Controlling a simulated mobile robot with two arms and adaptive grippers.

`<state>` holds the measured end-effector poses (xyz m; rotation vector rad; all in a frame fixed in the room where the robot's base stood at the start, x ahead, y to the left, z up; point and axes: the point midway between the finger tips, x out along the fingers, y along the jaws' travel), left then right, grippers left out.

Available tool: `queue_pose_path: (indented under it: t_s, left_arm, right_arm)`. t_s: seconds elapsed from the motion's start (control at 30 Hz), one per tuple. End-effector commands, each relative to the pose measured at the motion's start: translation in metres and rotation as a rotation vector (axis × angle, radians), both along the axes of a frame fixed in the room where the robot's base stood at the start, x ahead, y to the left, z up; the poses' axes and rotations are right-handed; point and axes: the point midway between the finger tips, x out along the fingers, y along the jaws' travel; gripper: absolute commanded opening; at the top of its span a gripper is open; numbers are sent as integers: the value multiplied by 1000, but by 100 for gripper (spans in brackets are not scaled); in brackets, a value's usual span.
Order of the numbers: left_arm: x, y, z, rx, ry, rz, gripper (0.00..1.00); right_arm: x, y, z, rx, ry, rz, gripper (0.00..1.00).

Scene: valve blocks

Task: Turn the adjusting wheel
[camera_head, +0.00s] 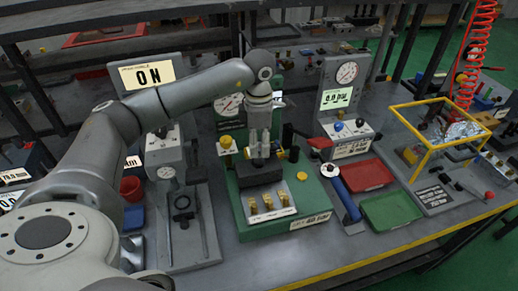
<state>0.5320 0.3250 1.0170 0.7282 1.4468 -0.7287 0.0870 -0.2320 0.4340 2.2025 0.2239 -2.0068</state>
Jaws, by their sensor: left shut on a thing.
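My left gripper (261,157) points straight down over the green valve block (301,190) in the middle of the bench. It is shut on a part on top of this block, taken to be the adjusting wheel, which its fingers almost wholly hide. The block has a grey front plate with brass fittings (270,204) and a label below. My right gripper is not in view.
A grey station with a black wheel-like part (183,203) stands to the left. A blue-handled tool (341,194), a red tray (366,175) and a green tray (391,209) lie to the right. A yellow frame (428,141) stands farther right.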

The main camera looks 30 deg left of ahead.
Motion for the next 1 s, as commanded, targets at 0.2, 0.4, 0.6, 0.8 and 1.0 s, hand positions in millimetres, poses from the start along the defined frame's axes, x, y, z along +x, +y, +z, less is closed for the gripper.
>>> queue_pose_path:
  t_s: [0.2, 0.4, 0.6, 0.8, 1.0]
  left_arm:
    - [1, 0, -1, 1, -7, -204, 12]
    - [1, 0, 0, -1, -8, -380, 12]
    - [1, 0, 0, 0, -6, -519, 12]
    - [1, 0, 1, 0, -8, -612, 12]
    - [1, 0, 2, -1, -7, -658, 12]
  right_arm:
    - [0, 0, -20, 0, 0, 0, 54]
    - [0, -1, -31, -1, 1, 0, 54]
    - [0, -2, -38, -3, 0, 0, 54]
    - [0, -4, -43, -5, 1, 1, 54]
    - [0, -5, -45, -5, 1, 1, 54]
